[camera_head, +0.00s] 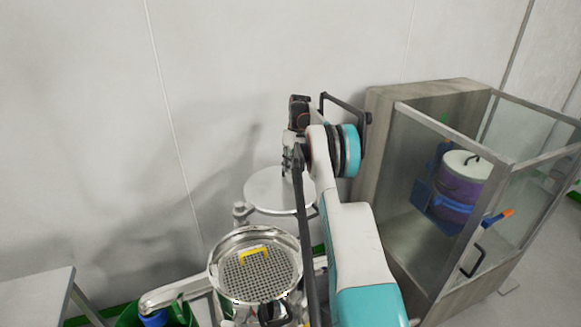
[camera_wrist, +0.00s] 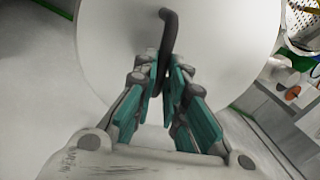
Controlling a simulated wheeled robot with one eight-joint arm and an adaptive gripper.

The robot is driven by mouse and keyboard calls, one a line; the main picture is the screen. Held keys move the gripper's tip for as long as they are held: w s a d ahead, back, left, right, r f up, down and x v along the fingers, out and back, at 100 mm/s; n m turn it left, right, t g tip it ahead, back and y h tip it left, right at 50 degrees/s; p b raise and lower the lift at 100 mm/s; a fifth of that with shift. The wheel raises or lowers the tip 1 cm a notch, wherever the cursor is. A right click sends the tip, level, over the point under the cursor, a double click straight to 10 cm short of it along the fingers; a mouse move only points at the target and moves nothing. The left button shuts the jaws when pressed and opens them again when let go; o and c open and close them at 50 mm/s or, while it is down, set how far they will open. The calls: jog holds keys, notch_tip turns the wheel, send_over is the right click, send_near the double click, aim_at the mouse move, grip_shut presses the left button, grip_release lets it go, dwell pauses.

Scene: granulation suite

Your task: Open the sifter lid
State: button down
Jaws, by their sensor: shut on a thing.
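The sifter lid is a pale round disc (camera_head: 262,190), raised behind the sifter body in the head view. In the wrist view the lid (camera_wrist: 110,45) fills the upper middle, with a dark bent handle (camera_wrist: 168,30) on it. My gripper (camera_wrist: 167,88) is shut on the lid handle, its teal-padded fingers close together around the lower part of it. In the head view my arm hides most of the gripper. The sifter (camera_head: 215,258) is an open round metal pan with a perforated screen and a yellow handle (camera_head: 253,251) on the screen.
A glass-walled cabinet (camera_head: 374,140) at right holds a purple drum (camera_head: 460,190) with a white lid. A pale table (camera_head: 35,292) stands at lower left. A green bin (camera_head: 128,316) is below the sifter's left side. A plain wall (camera_head: 80,120) stands behind.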

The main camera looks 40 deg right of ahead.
jog(key=c, duration=1.7)
grip_release()
jog(key=shift+o, duration=0.2)
jog(key=shift+r, duration=0.15)
notch_tip(320, 180, up, 12)
jog(key=d, duration=0.2)
jog(key=shift+d+f, duration=0.2)
jog(key=shift+f, duration=0.05)
